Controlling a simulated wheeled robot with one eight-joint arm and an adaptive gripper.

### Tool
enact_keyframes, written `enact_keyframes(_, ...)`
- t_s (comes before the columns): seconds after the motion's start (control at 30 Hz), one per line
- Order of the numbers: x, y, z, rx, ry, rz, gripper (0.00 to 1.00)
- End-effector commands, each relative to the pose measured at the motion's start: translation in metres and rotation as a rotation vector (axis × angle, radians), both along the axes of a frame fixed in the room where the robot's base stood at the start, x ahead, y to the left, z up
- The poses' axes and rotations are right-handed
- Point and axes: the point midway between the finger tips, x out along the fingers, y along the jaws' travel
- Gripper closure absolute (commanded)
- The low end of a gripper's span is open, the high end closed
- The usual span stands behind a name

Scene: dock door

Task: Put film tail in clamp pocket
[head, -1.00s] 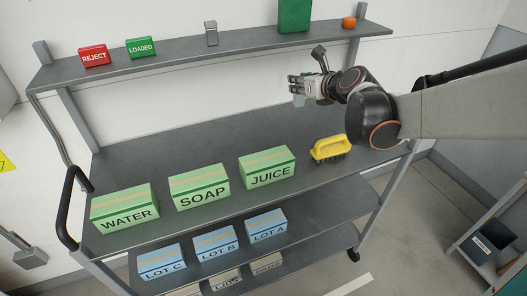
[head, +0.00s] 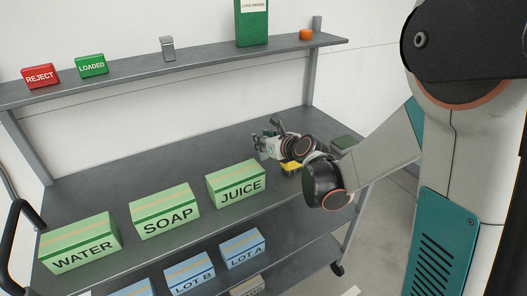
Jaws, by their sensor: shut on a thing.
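I cannot pick out a clamp pocket for certain. A small grey upright piece (head: 167,48) stands on the top shelf, left of the green box, and I cannot tell what it is.
The green WATER (head: 81,242), SOAP (head: 165,209) and JUICE (head: 235,183) boxes line the deck's front. A yellow brush (head: 291,168) is partly hidden by my gripper. The deck behind is clear.

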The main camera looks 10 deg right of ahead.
Motion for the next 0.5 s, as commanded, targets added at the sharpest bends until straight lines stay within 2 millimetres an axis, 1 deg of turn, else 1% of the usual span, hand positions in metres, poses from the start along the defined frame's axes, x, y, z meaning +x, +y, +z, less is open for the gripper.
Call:
enact_keyframes(0.03, 0.001, 0.0, -0.009, 0.0, 0.0, 0.0, 0.91)
enact_keyframes(0.1, 0.0, 0.0, -0.021, 0.0, 0.0, 0.0, 0.91)
enact_keyframes(0.2, 0.0, 0.0, -0.033, 0.0, 0.0, 0.0, 0.91)
enact_keyframes(0.27, 0.0, 0.0, -0.036, 0.0, 0.0, 0.0, 0.91)
enact_keyframes(0.5, 0.0, 0.0, -0.035, 0.0, 0.0, 0.0, 0.91)
